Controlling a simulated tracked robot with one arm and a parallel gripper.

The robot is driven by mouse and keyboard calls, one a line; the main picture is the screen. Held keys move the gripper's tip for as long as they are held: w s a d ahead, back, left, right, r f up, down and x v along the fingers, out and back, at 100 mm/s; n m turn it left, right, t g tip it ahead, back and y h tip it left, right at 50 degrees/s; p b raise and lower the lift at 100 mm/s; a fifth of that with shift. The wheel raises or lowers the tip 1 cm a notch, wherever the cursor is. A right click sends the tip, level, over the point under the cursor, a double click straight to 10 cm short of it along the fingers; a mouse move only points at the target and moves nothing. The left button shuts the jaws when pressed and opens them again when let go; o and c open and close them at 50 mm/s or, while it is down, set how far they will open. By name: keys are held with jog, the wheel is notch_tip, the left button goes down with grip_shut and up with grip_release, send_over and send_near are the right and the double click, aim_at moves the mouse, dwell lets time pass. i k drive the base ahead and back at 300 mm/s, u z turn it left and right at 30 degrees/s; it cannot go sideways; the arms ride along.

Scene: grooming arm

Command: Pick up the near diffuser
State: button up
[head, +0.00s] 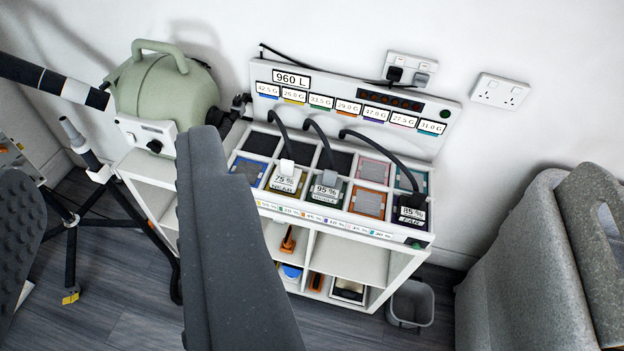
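A green canister (168,90) with a striped hose stands left of the tray. A labelled back panel (350,98) and wall sockets (500,91) are behind. A grey bin (410,304) is on the floor, and a large grey object (525,270) fills the right. Space above the tray is crossed by hoses.

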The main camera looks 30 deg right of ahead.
aim_at(286, 178)
jog(key=z, duration=0.05)
jog(key=i, duration=1)
jog(key=u, duration=0.05)
